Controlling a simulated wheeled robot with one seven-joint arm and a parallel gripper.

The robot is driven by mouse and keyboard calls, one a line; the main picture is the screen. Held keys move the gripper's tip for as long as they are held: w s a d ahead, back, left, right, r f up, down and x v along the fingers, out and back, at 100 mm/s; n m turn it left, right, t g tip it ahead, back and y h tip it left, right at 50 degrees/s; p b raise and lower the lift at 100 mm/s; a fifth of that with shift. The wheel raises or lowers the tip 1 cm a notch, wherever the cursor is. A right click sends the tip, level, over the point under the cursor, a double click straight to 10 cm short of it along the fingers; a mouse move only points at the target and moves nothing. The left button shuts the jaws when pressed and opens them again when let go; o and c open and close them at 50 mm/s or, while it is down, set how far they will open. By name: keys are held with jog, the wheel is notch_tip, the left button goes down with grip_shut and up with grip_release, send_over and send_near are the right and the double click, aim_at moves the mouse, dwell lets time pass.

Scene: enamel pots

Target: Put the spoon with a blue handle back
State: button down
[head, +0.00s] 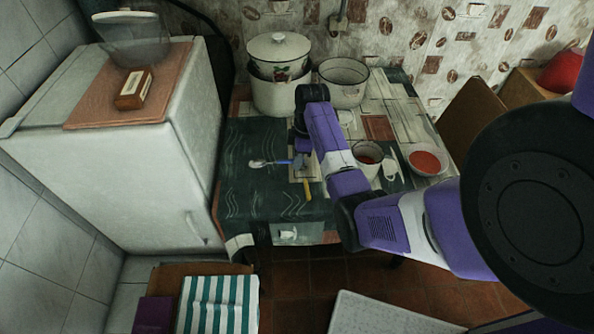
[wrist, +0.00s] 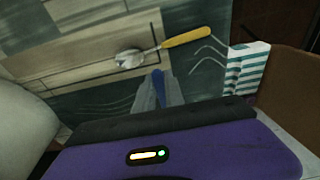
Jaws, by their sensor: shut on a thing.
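My gripper (head: 299,160) is over the dark, patterned tabletop, partly hidden by my arm. It is shut on the spoon with a blue handle (head: 258,164). The bowl points left in the head view. In the wrist view, a bit of the blue handle (wrist: 158,86) shows between the fingertips (wrist: 155,92); the bowl is out of sight. I cannot tell how far the spoon is above the table. A spoon with a yellow handle (head: 307,188) lies on the table close by; it also shows in the wrist view (wrist: 186,37), just beyond the fingertips.
A lidded enamel pot (head: 279,92) and an open pot (head: 344,86) stand at the back of the table. A mug (head: 366,160) and a bowl with red contents (head: 427,160) stand right of my arm. A white fridge (head: 130,190) borders the left. The front left tabletop is clear.

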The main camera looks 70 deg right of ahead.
aim_at(296, 178)
jog(key=shift+f, duration=2.85)
jog(key=shift+f, duration=0.45)
jog(key=shift+f+b, duration=0.2)
jog(key=shift+b, duration=0.2)
jog(key=shift+s, duration=0.1)
